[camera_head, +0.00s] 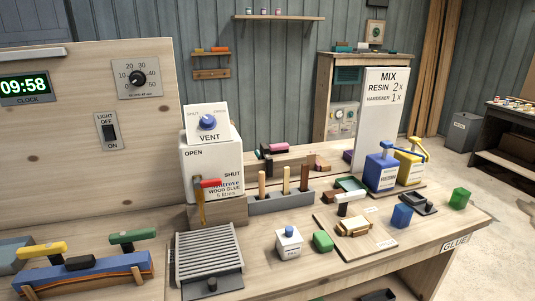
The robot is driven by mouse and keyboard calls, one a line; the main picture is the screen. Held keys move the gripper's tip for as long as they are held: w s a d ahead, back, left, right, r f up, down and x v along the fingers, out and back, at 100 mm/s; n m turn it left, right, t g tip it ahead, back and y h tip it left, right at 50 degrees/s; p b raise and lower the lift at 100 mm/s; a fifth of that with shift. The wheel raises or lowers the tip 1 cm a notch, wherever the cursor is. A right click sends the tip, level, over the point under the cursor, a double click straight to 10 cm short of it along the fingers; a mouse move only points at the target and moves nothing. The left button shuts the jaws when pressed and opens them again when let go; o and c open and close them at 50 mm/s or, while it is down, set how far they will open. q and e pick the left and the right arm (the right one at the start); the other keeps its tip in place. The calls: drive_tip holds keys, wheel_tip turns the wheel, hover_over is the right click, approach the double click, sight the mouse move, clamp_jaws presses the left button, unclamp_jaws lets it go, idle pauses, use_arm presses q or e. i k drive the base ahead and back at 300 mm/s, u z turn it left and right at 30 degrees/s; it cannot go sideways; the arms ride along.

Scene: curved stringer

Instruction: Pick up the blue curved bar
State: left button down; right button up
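A long blue bar (98,269) lies at the bottom left of the bench. It looks slightly curved, with a thin orange line along its lower edge. A black handle-like piece (80,262) sits on top of its middle. A yellow-handled clamp (42,250) stands at its left end and a green-handled clamp (133,237) stands behind its right part. I cannot tell whether the clamps touch the bar. Wooden pieces partly cover its front. Neither of my grippers is in view.
A grey slatted rack (208,254) stands right of the bar. A white glue dispenser (212,170) is behind it. A white bottle (289,243), green block (323,241) and wooden board (336,250) are farther right. An upright panel (80,150) closes off the back left.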

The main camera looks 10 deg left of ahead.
sight(86, 265)
drive_tip(key=u, duration=1.85)
drive_tip(key=i, duration=0.2)
drive_tip(key=u, duration=0.1)
